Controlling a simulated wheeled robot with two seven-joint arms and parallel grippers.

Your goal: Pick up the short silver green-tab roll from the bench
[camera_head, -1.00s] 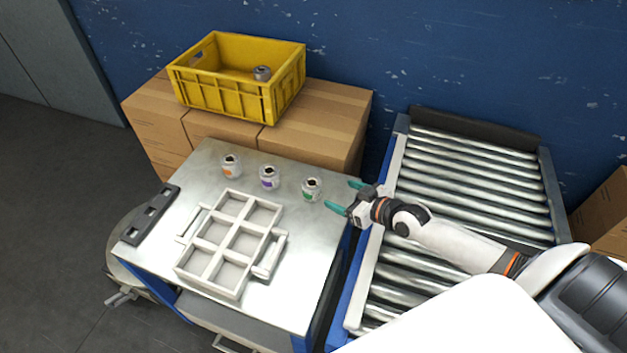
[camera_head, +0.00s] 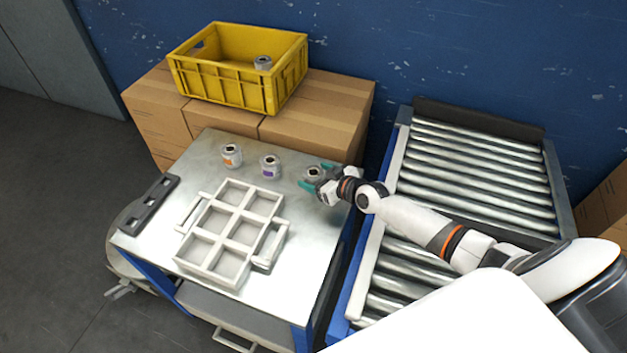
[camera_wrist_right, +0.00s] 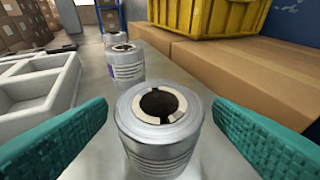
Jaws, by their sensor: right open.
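The short silver roll (camera_head: 313,172) stands upright on the metal bench (camera_head: 290,300), at the right end of a row of three rolls. In the head view my right gripper partly covers it, and its green tab is hidden. In the right wrist view the roll (camera_wrist_right: 160,125) stands between the two teal fingers, with a gap on each side. My right gripper (camera_head: 316,178) is open around it, low over the bench; it also shows in the right wrist view (camera_wrist_right: 158,140). My left gripper is not in view.
A purple-tab roll (camera_head: 269,167) and an orange-tab roll (camera_head: 231,156) stand to the left. A white divided tray (camera_head: 207,222) lies in front, and a black bar (camera_head: 150,205) at the left edge. A yellow crate (camera_head: 222,85) sits on boxes behind; a roller conveyor (camera_head: 475,165) is at right.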

